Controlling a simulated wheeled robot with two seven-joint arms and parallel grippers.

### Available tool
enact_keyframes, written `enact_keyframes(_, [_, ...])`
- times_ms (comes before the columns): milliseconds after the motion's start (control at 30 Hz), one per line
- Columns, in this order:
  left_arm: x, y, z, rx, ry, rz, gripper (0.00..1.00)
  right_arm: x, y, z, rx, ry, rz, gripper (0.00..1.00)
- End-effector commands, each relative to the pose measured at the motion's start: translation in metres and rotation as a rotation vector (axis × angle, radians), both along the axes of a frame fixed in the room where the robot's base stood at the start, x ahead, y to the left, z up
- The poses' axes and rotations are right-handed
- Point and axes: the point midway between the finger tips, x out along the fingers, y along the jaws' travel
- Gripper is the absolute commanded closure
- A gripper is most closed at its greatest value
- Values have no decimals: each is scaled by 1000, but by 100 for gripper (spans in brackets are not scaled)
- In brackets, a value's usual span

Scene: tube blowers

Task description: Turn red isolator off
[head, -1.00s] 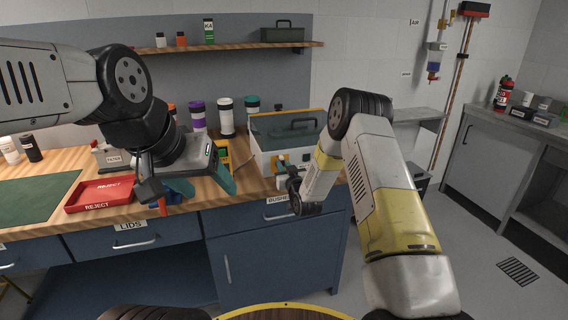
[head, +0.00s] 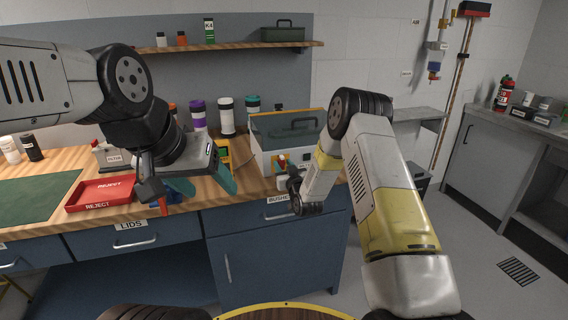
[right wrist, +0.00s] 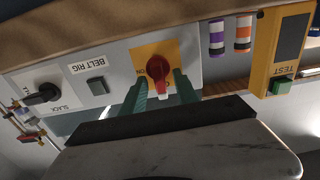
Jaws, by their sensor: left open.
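The red isolator (right wrist: 158,68) is a round red knob with a grip bar on a yellow plate marked ON, on the front of a light grey control box (right wrist: 65,75). In the right wrist view the bar points down the picture. My right gripper (right wrist: 160,84) has its two teal fingers on either side of the knob, with gaps visible between them and it. In the head view the box (head: 262,160) stands at the right end of the bench, and my right wrist hides part of its front. My left gripper (head: 203,186) is open and empty over the bench's front edge.
A yellow tester (right wrist: 283,50) with a green button is on the other side. A red reject tray (head: 98,194) lies on the bench left of my left gripper.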

Motion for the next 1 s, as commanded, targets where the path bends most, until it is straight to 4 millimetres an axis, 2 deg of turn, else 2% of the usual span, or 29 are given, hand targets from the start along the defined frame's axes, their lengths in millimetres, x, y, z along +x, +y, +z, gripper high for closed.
enact_keyframes(500, [0,0,0,0,0,0,35,-67,-23,-1,-2,3,-1,64])
enact_keyframes(900, [0,0,0,0,0,0,35,-73,-24,0,-1,1,0,64])
enact_keyframes(1000, [0,0,0,0,0,0,35,-71,-26,9,-7,11,-2,64])
